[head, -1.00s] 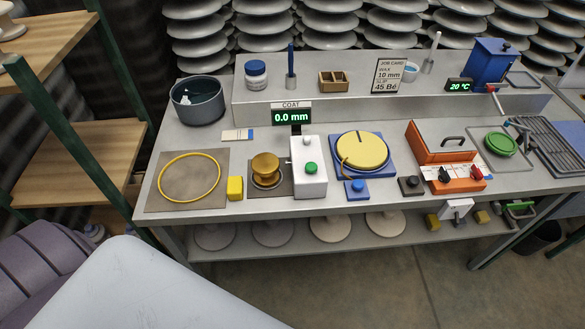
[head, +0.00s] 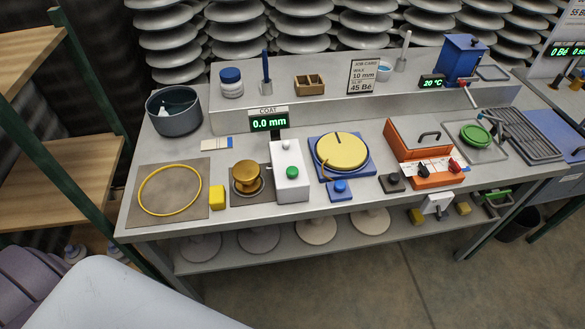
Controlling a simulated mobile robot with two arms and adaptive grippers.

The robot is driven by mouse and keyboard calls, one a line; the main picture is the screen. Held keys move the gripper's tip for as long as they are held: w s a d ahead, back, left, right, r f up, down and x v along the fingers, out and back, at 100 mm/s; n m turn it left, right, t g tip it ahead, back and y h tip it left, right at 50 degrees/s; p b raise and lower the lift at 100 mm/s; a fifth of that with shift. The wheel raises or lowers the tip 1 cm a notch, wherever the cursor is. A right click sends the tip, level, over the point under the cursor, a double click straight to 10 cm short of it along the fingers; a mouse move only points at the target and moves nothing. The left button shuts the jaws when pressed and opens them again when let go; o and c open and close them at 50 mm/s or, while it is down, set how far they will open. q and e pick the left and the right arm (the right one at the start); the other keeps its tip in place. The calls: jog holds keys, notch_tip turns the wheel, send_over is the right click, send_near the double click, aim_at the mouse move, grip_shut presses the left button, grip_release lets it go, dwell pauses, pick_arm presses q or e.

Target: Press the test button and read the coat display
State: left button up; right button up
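The coat display (head: 268,119) stands on the bench and reads 0.0 mm in green under a COAT label. In front of it is a white box (head: 291,186) with a green button (head: 292,172) on its top face and a small pale knob near its back end. Which button is the test button is not labelled in view. A brass-coloured round piece (head: 247,176) sits left of the white box on a dark plate. Neither of my grippers is in view.
Left on the bench are a yellow ring (head: 170,190), a yellow block (head: 217,197) and a grey pot (head: 174,112). Right are a yellow disc (head: 341,150) on a blue base, an orange box (head: 424,172) and a job card (head: 363,76). Bare floor lies in front.

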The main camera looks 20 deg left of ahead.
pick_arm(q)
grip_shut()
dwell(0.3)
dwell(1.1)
